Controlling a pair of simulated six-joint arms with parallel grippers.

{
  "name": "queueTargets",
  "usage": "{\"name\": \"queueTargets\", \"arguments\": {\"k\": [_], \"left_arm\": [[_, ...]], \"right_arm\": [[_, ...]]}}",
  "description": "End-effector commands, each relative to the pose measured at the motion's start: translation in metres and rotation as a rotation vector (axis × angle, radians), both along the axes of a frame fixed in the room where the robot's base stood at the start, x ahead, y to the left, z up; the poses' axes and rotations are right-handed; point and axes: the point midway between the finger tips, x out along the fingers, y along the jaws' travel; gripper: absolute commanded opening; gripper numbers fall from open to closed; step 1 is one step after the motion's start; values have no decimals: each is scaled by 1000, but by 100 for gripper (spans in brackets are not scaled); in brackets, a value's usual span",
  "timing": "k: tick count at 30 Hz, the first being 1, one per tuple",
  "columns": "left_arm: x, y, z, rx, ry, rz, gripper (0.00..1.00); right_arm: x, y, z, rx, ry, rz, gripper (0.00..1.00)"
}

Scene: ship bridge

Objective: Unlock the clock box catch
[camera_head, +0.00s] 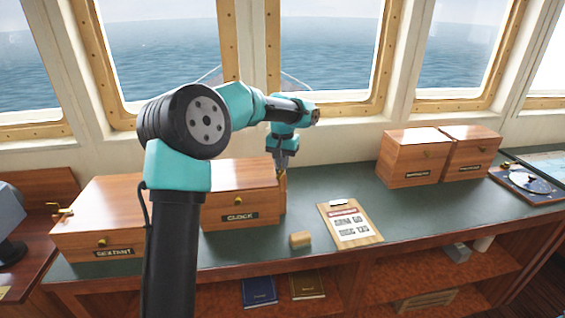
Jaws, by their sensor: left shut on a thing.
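The wooden clock box (240,190), labelled CLOCK, stands closed on the green counter, partly hidden behind my left arm. My left gripper (282,167) points down at the box's right end and is shut on a small brass-coloured piece there, apparently the clock box catch (283,178). The catch is mostly hidden by the fingers, so its turned position cannot be told. My right gripper is out of view.
The sextant box (105,215) stands to the left, with a brass catch (62,209) on its left side. A small wooden block (300,239) and a clipboard (349,222) lie in front. Two wooden boxes (412,155) (470,150) stand right. The counter (420,215) is clear between.

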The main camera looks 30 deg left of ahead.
Motion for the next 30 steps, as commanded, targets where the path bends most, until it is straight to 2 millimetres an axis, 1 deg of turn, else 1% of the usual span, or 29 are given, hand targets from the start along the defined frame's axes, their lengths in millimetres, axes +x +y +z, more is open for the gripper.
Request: {"name": "queueTargets", "arguments": {"k": [9,15,21,30], "left_arm": [[0,0,-1,0,2,286,0],[0,0,-1,0,2,417,0],[0,0,-1,-1,3,492,0],[0,0,-1,-1,3,517,0]], "right_arm": [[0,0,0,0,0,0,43],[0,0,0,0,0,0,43],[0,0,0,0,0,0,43],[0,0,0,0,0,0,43]]}}
